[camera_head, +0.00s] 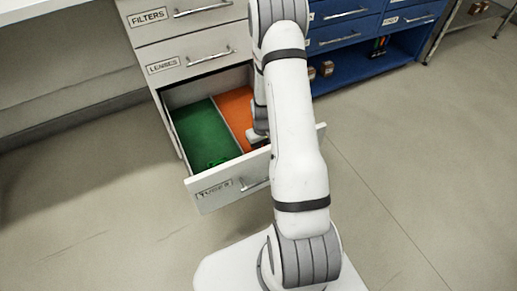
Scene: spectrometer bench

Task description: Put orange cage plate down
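My arm reaches down over an open drawer (218,193) with a white front. My wrist is low over the drawer's right part, and my gripper's fingers are hidden behind my arm. I cannot see whether it is open or shut, or whether it holds anything. The drawer has a green-floored compartment (200,133) on the left and an orange-floored compartment (234,108) on the right, with a thin divider between. No orange cage plate can be made out.
Shut drawers labelled FILTERS (190,20) and LENSES (192,58) are above the open one. A blue cabinet (350,75) with small boxes on its low shelf stands at the right. The floor (110,215) is clear in front.

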